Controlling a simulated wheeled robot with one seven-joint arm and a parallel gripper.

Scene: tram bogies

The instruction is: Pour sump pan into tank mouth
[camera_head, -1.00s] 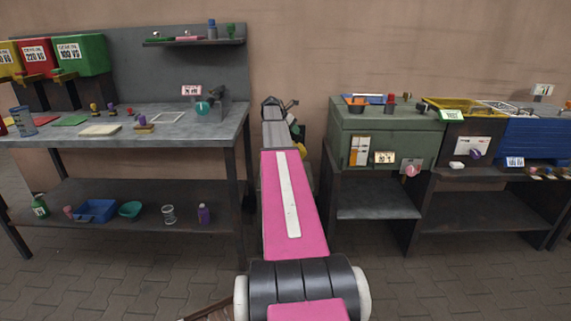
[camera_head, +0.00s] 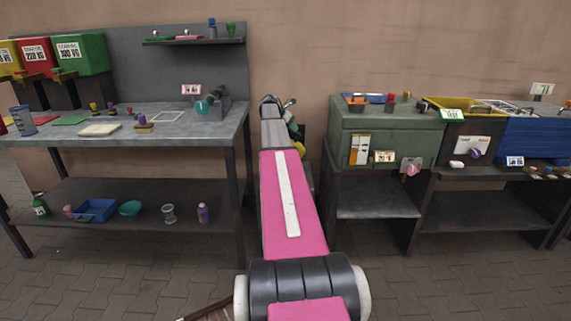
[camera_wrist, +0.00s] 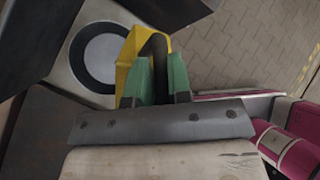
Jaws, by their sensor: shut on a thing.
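My gripper (camera_wrist: 159,80) shows in the wrist view with two green fingers. It is shut on a yellow piece with a dark part between the fingers, which I take as the sump pan (camera_wrist: 127,58). The pan's inside and contents cannot be made out. Just left of it is a round opening with a dark ring in a pale surface, apparently the tank mouth (camera_wrist: 82,50). The pan's edge overlaps the ring's right side in the picture; whether they touch is unclear. In the head view my arm hides most of this, with only a bit of yellow (camera_head: 299,147) showing.
A workbench (camera_head: 180,135) with small items and a lower shelf stands left. A green cabinet (camera_head: 385,135) on a dark stand is right, with a blue crate (camera_head: 535,138) farther right. My arm extends between them towards the wall. Paved floor is open in front.

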